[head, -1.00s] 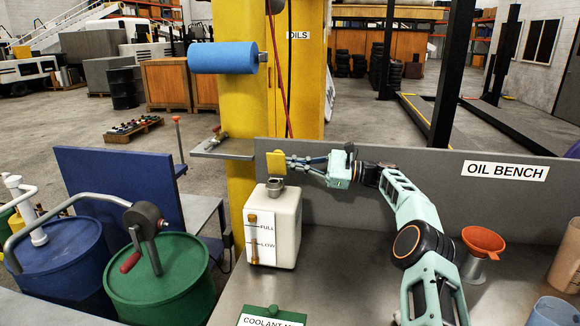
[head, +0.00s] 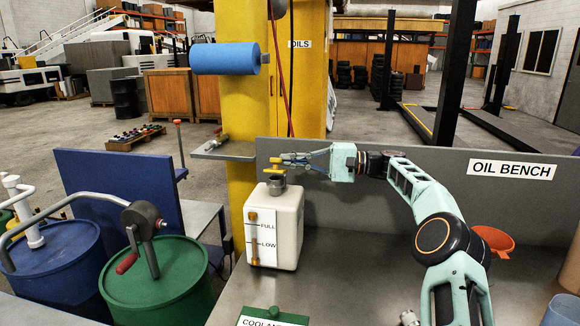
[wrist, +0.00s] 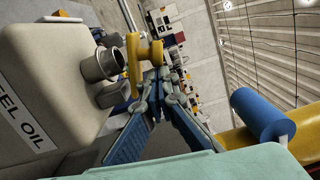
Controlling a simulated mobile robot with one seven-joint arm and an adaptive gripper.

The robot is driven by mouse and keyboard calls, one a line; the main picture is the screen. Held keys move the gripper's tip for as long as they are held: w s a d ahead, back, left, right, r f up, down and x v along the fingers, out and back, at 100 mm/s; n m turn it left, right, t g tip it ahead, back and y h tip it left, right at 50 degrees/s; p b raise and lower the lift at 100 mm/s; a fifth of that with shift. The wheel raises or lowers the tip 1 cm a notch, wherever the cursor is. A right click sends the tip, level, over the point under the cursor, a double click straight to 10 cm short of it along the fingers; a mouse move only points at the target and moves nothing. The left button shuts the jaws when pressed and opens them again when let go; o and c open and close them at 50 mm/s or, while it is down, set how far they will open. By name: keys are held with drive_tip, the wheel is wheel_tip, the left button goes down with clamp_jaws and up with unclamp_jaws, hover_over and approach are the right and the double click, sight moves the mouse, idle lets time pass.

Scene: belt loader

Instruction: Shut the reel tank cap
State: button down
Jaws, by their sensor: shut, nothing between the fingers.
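The reel oil tank (head: 284,235) is a white box with a FULL/LOW gauge, standing on the bench. Its side label partly shows in the wrist view (wrist: 30,110). A grey round filler neck (head: 277,188) rises from its top. In the wrist view the cap (wrist: 132,66) stands apart from the open neck (wrist: 100,65). My gripper (head: 284,160) is shut and empty, its fingertips at the cap's upper side; whether they touch it is unclear.
A small shelf (head: 224,151) and yellow post (head: 240,110) stand behind the tank. A grey back panel (head: 400,185) runs behind the bench. An orange funnel (head: 494,241) stands at right and a green coolant container (head: 275,314) in front. Blue and green drums stand left.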

drive_tip(key=shift+s+n, duration=0.35)
drive_tip(key=shift+n, duration=0.65)
drive_tip(key=shift+s, duration=0.1)
drive_tip(key=shift+s+a+f, duration=0.1)
